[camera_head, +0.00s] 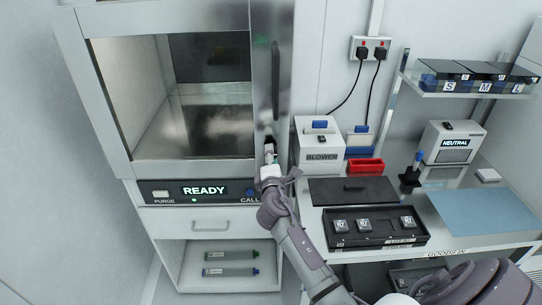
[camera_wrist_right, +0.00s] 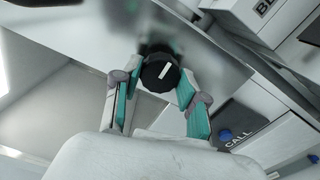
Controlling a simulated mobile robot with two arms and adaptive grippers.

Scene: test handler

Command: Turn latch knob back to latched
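The latch knob (camera_wrist_right: 160,73) is round and black with a white line, which tilts up to the right in the right wrist view. It sits on a steel panel (camera_head: 270,65) at the right side of the handler chamber's opening. My right gripper (camera_wrist_right: 158,82) has its teal-padded fingers on either side of the knob. The fingers look close to the knob's sides, but I cannot tell whether they press on it. In the head view my right gripper (camera_head: 269,151) is at the panel's lower part and hides the knob. My left gripper is not in view.
The handler front carries a READY display (camera_head: 204,190) and a blue CALL button (camera_head: 250,191). Right of the panel stand a BLOWER box (camera_head: 321,145), a red bin (camera_head: 365,166) and a black tray (camera_head: 385,238) on the bench. The chamber (camera_head: 205,125) looks empty.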

